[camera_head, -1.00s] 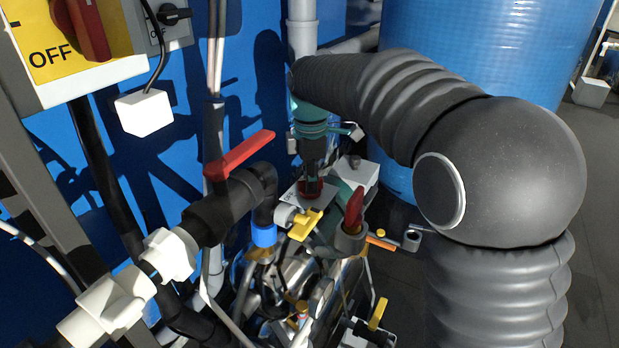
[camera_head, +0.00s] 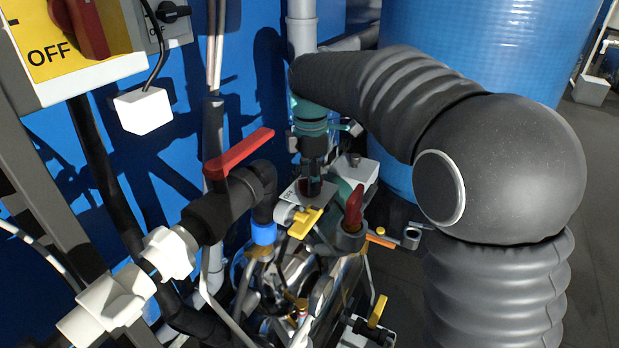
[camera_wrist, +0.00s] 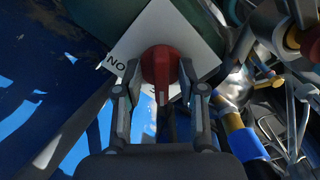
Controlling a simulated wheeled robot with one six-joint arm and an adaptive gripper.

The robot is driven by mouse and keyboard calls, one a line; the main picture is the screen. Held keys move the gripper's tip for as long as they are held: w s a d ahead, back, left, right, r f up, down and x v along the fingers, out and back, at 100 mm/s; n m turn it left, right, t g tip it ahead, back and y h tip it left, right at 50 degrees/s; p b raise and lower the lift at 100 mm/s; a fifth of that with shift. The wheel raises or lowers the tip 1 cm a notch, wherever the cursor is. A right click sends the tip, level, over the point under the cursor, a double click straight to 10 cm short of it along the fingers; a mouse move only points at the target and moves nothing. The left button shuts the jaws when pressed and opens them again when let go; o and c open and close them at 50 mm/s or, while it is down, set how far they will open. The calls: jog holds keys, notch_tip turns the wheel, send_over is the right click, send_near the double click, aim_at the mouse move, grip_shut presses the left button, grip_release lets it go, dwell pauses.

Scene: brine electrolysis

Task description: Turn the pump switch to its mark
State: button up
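The pump switch is a red knob (camera_wrist: 160,66) on a white plate (camera_wrist: 205,50) in the wrist view. Dark lettering on the plate's left side reads like an upside-down ON. My gripper (camera_wrist: 160,72) has one finger on each side of the knob, with what look like narrow gaps, so it seems open around it. Contact cannot be made out. In the head view my gripper (camera_head: 312,186) points down at the plate (camera_head: 289,196), and its fingers hide most of the knob. The switch's mark is not clearly visible.
A red-handled valve (camera_head: 238,152) on a black pipe stands left of my gripper. A yellow valve handle (camera_head: 304,222) and a red handle (camera_head: 353,208) are close by. A blue tank (camera_head: 480,50) stands behind. A panel marked OFF (camera_head: 65,50) is upper left.

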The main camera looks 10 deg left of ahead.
notch_tip(320, 180, up, 12)
dwell(0.7)
jog(key=s+d+f+m+t, duration=0.1)
jog(key=s+d+m+t, duration=0.1)
jog(key=s+d+m, duration=0.55)
jog(key=s+d+m+t, duration=0.1)
jog(key=s+d+m, duration=0.35)
jog(key=d, duration=0.55)
jog(key=s+d+f+m+t, duration=0.2)
jog(key=s+d+f+m, duration=0.6)
jog(key=s+f+m, duration=0.2)
jog(key=s+m, duration=0.1)
jog(key=s, duration=0.1)
jog(key=shift+s+d+f+t, duration=0.15)
jog(key=shift+s+f+t, duration=0.15)
jog(key=shift+f, duration=0.1)
